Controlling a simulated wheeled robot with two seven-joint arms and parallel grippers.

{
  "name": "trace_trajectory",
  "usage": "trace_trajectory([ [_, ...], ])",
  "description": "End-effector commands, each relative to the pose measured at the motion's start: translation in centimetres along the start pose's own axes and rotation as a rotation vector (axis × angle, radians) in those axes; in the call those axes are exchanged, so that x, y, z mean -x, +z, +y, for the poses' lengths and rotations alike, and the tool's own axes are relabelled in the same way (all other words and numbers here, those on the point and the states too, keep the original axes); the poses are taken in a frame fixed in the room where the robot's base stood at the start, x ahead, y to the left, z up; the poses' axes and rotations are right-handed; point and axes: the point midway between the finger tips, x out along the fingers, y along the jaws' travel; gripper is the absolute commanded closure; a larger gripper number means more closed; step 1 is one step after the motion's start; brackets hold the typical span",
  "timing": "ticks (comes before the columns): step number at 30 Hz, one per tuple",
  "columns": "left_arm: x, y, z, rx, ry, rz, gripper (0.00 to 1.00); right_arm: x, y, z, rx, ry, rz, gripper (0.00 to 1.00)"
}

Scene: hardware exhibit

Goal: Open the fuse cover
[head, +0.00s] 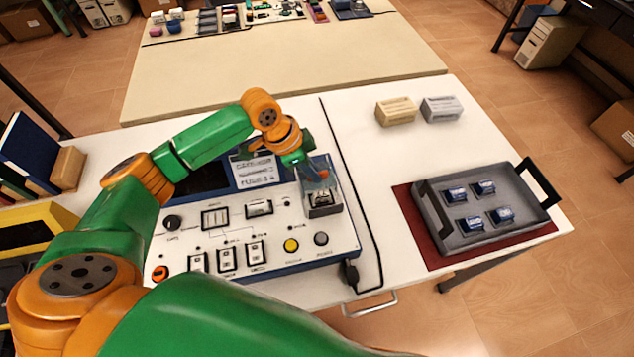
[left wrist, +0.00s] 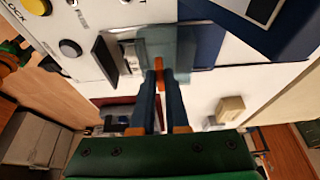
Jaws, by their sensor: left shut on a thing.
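The clear fuse cover (head: 333,186) is at the right end of the white control panel (head: 190,236), over a dark fuse holder (head: 323,203). In the left wrist view the cover (left wrist: 165,44) is a bluish see-through piece with an orange tab (left wrist: 159,68). My left gripper (head: 318,175) is at the cover's upper part; in the left wrist view its fingers (left wrist: 162,76) are shut on the orange tab. The cover looks tilted, but I cannot tell how far it stands open. My right gripper is not in view.
A grey tray (head: 433,213) with several blue fuse-like blocks lies on a red mat (head: 408,210) at the right. Beige (head: 396,111) and grey (head: 441,109) blocks stand behind it. A black cable (head: 362,205) runs beside the panel. The table between the cable and the blocks is clear.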

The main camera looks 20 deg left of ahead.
Motion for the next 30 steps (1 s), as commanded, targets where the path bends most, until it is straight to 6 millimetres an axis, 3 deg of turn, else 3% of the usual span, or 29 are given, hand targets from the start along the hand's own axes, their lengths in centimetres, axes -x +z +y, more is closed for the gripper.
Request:
trace_trajectory([
  [3,0.0,-0.1,-2.0,0.003,-0.003,0.004,1.00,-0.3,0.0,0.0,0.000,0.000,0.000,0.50],
  [6,0.0,-0.1,-2.8,0.000,0.000,0.005,1.00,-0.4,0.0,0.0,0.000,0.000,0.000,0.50],
  [15,0.1,-0.1,-2.9,-0.001,0.001,0.005,1.00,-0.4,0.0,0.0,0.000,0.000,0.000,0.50],
  [16,0.1,-0.1,-2.9,-0.001,0.001,0.005,0.80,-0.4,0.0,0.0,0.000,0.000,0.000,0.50],
  [18,0.1,-0.1,-2.9,-0.001,0.001,0.005,0.61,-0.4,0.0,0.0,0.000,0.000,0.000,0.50],
  [19,0.1,-0.1,-2.9,-0.001,0.001,0.005,0.57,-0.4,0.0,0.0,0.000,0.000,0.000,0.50],
  [27,0.1,-0.1,-2.8,-0.001,0.001,0.004,0.57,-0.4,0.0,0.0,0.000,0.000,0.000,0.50],
  [30,1.2,0.0,-2.9,-0.003,-0.001,0.004,0.57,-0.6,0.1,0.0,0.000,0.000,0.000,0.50],
])
